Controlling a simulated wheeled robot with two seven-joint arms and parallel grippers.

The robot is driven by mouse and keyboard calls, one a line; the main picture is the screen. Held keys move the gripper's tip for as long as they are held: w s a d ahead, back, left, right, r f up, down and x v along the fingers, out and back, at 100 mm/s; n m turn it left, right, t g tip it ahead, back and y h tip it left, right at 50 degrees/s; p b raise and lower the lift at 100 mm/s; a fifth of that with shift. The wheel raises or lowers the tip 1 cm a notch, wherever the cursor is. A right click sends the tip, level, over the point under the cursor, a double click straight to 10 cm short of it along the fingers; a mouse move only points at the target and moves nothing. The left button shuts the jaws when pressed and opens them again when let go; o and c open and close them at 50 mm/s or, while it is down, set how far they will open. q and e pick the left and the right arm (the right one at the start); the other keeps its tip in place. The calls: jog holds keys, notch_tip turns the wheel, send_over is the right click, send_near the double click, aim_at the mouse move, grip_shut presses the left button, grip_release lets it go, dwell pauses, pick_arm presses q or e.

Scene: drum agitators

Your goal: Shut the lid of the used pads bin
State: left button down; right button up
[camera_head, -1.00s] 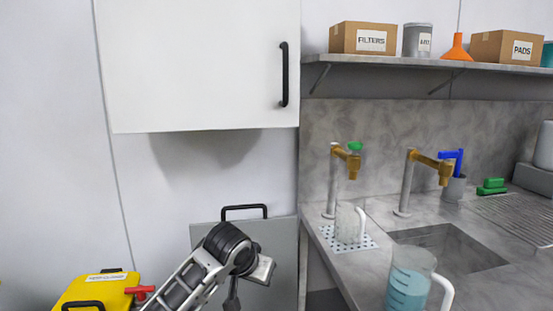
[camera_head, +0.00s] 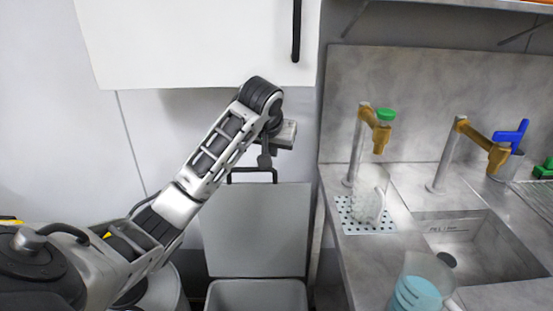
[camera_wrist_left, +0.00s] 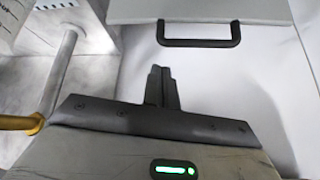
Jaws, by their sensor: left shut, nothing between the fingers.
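A grey bin (camera_head: 257,297) stands on the floor at bottom centre of the head view; no label is readable on it. Its grey lid (camera_head: 258,230) stands upright, open, against the wall behind. A black bar handle (camera_head: 252,174) is on the lid's upper edge, and it also shows in the left wrist view (camera_wrist_left: 198,43). My left gripper (camera_head: 265,161) is shut and empty, pointing down just above the handle. In the left wrist view its fingertips (camera_wrist_left: 160,71) are together and apart from the handle. My right gripper is out of view.
A white wall cabinet (camera_head: 190,40) hangs above my left arm. The counter (camera_head: 350,270) is close on the right, with a sink (camera_head: 470,240), brass taps (camera_head: 381,140), a mug on a dotted mat (camera_head: 350,215) and a blue-filled jug (camera_head: 415,290).

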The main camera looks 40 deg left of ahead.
aim_at(275, 170)
pick_arm(q)
jog(key=x, duration=0.7)
jog(key=shift+w+f, duration=0.15)
jog(key=shift+w, duration=0.05)
